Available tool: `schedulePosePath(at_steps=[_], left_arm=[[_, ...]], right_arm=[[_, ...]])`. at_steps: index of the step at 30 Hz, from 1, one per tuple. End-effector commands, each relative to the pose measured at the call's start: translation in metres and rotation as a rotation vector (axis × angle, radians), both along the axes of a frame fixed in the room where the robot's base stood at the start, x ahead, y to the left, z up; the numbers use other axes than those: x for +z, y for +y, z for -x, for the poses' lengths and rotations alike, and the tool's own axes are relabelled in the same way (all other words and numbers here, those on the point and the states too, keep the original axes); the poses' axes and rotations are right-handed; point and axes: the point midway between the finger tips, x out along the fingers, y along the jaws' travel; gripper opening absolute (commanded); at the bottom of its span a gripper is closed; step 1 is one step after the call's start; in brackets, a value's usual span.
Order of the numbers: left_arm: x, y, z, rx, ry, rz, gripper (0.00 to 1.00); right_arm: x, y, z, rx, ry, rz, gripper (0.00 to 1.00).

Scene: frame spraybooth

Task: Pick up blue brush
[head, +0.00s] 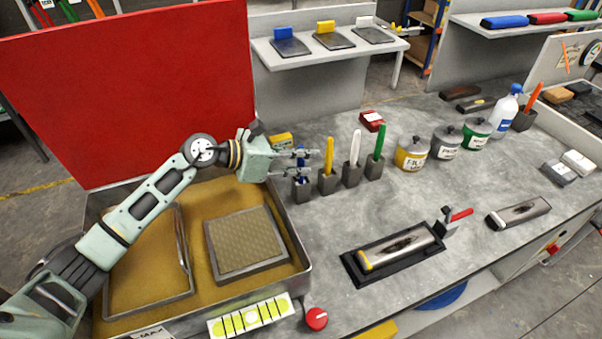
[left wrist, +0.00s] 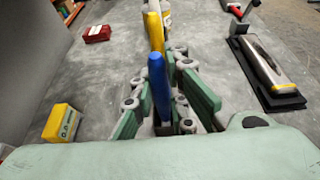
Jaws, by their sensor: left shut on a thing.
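The blue brush (head: 301,159) stands upright at the left end of a row of dark holders, partly covered by my gripper. Its blue handle shows clearly in the left wrist view (left wrist: 158,85). My left gripper (head: 303,163) reaches in from the left and is shut on the handle, with green fingers on both sides of it. The dark brush holder (head: 301,190) is directly below. The brush's lower end is hidden, so I cannot tell whether it is still seated. My right gripper is not in view.
Yellow (head: 329,156), white (head: 356,147) and green (head: 379,142) brushes stand in holders to the right. A yellow box (head: 281,140) lies behind the gripper. The metal tray (head: 306,264) is below my arm, the red panel (head: 130,85) behind it.

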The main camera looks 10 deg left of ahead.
Motion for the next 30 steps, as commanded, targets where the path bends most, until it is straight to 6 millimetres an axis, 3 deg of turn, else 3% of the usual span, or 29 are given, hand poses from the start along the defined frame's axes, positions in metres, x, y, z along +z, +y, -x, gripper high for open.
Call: schedulePosePath(at_steps=[11, 22, 30], left_arm=[[0.009, 0.000, 0.000, -0.001, -0.005, -0.001, 0.00], [0.078, 0.001, -0.001, 0.000, -0.008, -0.002, 0.00], [0.100, 0.000, 0.000, -0.001, -0.002, 0.000, 0.00]], right_arm=[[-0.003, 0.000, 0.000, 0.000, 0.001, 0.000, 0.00], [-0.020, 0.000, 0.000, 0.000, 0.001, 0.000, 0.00], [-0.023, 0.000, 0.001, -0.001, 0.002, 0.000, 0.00]])
